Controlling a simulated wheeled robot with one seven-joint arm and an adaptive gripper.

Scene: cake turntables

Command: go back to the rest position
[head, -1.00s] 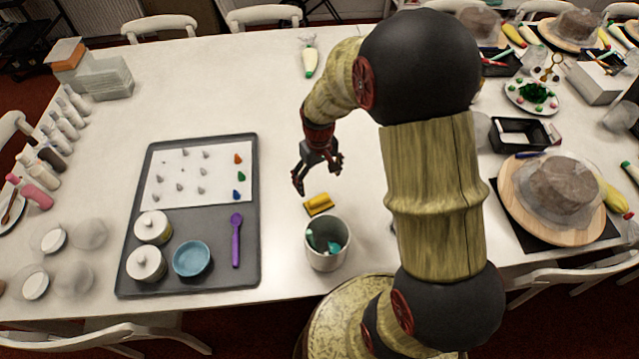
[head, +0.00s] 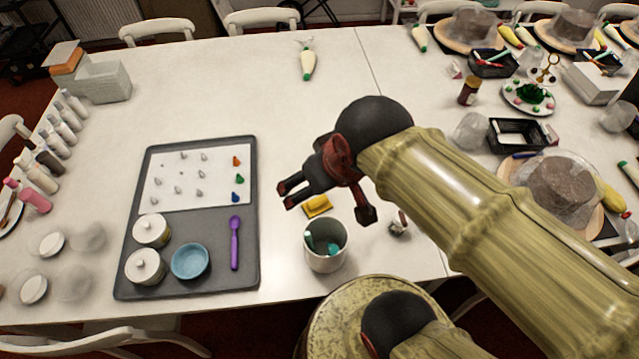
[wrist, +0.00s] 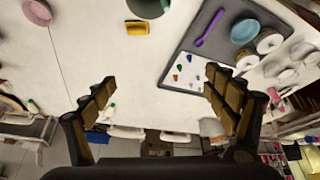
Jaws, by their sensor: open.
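My gripper (head: 318,198) is open and empty in the head view, raised above the table just right of the grey tray and near the yellow sponge. In the wrist view my gripper (wrist: 160,100) shows its two fingers wide apart with nothing between them. My arm is folded back towards my body, its links crossing the right half of the head view and covering part of the table there.
A grey tray (head: 190,222) holds a blue bowl (head: 190,261), lidded pots and a purple spoon (head: 235,243). A yellow sponge (head: 317,206) and a grey cup (head: 325,260) stand close below my gripper.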

